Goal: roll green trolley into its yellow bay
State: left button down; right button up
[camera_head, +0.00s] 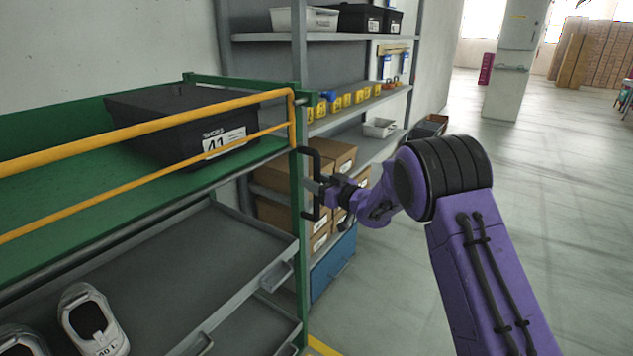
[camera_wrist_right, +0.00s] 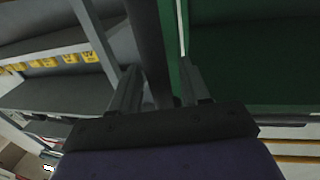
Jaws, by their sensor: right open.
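The green trolley (camera_head: 60,185) stands at the left in the head view, with yellow rails and a black upright handle (camera_head: 317,190) on its near right post. My right gripper (camera_head: 322,184) is at this handle, with its jaws open. In the right wrist view a dark bar, seemingly the handle (camera_wrist_right: 150,45), passes between the two apart fingers (camera_wrist_right: 158,92); I cannot tell whether they touch it. A yellow floor line (camera_head: 322,346) shows beside the trolley's foot; the rest of any bay marking is hidden. My left gripper is out of view.
A black shoe box (camera_head: 185,118) marked 41 lies on the trolley's top deck. White shoes (camera_head: 92,322) rest on a grey tray below. A grey rack (camera_head: 268,37) with cartons (camera_head: 335,152) and a blue bin (camera_head: 333,266) stands behind. Open floor (camera_head: 555,185) lies to the right.

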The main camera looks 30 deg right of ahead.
grip_shut()
jog(key=shift+w+d+r+p, duration=0.1)
jog(key=shift+w+d+p, duration=0.2)
jog(key=shift+d, duration=0.35)
jog(key=shift+w+d, duration=0.1)
jog(key=shift+d, duration=0.1)
jog(key=shift+c, duration=0.7)
grip_release()
jog(key=shift+d+f, duration=0.1)
jog(key=shift+f, duration=0.15)
jog(key=shift+o, duration=0.7)
jog(key=shift+r, duration=0.1)
jog(key=shift+a+r, duration=0.1)
jog(key=shift+a, duration=0.25)
jog(key=s+d+b, duration=0.1)
jog(key=s+d, duration=0.1)
jog(key=s, duration=0.8)
jog(key=shift+s+d+b, duration=0.2)
jog(key=shift+s+b, duration=0.1)
jog(key=shift+s, duration=0.05)
